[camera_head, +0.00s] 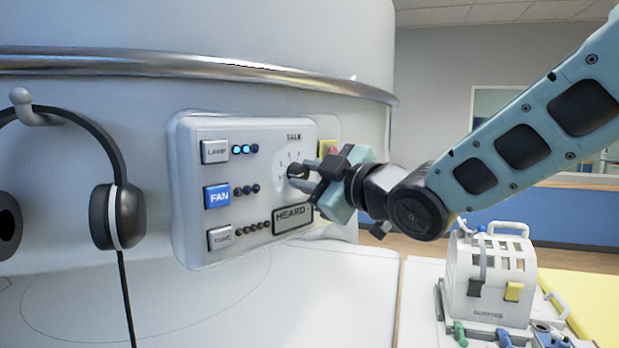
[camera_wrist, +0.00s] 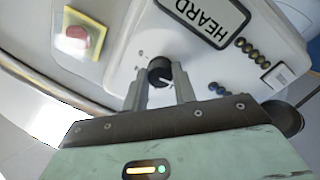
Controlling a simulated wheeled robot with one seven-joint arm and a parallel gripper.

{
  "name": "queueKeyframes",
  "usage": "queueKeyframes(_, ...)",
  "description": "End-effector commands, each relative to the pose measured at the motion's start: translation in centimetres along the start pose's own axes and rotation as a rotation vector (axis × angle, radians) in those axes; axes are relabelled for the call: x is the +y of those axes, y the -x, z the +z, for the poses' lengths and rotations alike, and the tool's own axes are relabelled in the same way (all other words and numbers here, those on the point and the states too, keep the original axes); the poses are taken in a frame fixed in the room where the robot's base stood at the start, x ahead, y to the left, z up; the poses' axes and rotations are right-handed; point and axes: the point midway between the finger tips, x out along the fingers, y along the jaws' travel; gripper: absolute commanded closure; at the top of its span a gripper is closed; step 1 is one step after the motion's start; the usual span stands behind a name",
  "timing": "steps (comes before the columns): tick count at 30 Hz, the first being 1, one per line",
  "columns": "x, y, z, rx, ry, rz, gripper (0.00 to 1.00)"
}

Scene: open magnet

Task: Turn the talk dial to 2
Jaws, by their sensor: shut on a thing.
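The talk dial (camera_head: 297,171) is a small black round knob below the word TALK on the white control panel (camera_head: 190,140). In the wrist view the dial (camera_wrist: 159,71) shows a short white pointer mark on its face. My gripper (camera_head: 300,170) has come in from the right, with its two fingers on either side of the knob. In the wrist view my gripper (camera_wrist: 160,84) is shut on the dial. The numbers around the dial are too small or hidden to read, so I cannot tell which one it points to.
The panel also has a LAMP button (camera_head: 215,151), a blue FAN button (camera_head: 217,195), another button (camera_head: 220,237) and a HEARD plate (camera_head: 293,217). A red button on yellow (camera_wrist: 80,35) is beside the panel. Headphones (camera_head: 118,215) hang at left; a white case (camera_head: 490,275) stands lower right.

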Motion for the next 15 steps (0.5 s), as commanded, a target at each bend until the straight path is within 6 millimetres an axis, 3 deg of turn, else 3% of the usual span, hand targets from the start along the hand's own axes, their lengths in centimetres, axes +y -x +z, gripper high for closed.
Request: queueKeyframes(15,-0.02,0.04,0.13,-0.013,-0.384,-0.012,0.96)
